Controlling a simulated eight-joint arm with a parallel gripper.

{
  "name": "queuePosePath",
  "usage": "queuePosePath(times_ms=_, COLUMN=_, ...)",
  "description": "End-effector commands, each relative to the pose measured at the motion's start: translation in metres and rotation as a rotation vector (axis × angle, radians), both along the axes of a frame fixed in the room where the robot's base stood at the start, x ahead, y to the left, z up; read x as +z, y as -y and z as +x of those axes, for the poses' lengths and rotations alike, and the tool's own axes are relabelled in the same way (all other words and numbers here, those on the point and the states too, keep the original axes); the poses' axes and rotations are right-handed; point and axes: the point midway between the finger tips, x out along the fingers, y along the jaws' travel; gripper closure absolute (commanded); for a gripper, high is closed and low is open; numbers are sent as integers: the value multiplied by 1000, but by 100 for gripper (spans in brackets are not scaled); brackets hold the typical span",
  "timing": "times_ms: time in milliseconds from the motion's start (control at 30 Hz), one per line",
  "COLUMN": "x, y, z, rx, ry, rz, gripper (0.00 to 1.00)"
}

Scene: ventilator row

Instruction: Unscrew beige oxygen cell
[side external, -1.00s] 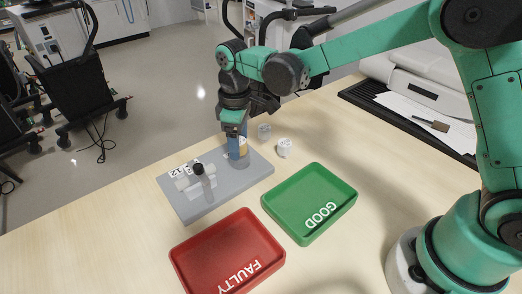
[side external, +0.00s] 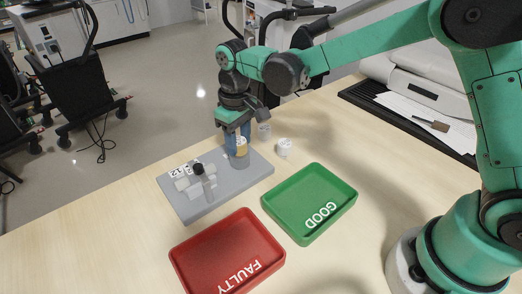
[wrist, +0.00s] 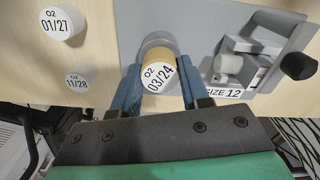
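The beige oxygen cell (wrist: 160,73), with a white end label reading "O2 03/24", sits at a round grey port on the grey plate (side external: 177,208). In the side view the cell (side external: 241,147) shows as a small beige patch at the plate's far end. My gripper (wrist: 160,85) points down over it, with one blue finger on each side of the cell. The fingers appear to be closed against its sides. In the side view my gripper (side external: 237,138) partly hides the cell and its port.
Two white cells lie beyond the plate, labelled "01/27" (wrist: 62,23) and "11/28" (wrist: 76,81). A grey-white fitting with a black knob (side external: 198,169) stands on the plate beside the cell. A red FAULTY tray (side external: 180,262) and a green GOOD tray (side external: 349,203) are nearer the camera.

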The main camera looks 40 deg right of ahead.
Motion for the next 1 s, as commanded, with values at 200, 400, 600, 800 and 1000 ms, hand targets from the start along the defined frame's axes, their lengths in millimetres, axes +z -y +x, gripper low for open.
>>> queuePosePath(times_ms=200, x=0, y=0, z=0, rx=207, ry=0, rz=0, gripper=100)
queuePosePath(times_ms=400, x=0, y=0, z=0, rx=483, ry=0, rz=0, gripper=100)
queuePosePath(times_ms=600, x=0, y=0, z=0, rx=528, ry=0, rz=0, gripper=100)
queuePosePath(times_ms=800, x=0, y=0, z=0, rx=526, ry=0, rz=0, gripper=100)
queuePosePath(times_ms=1000, x=1, y=0, z=0, rx=697, ry=0, rz=0, gripper=100)
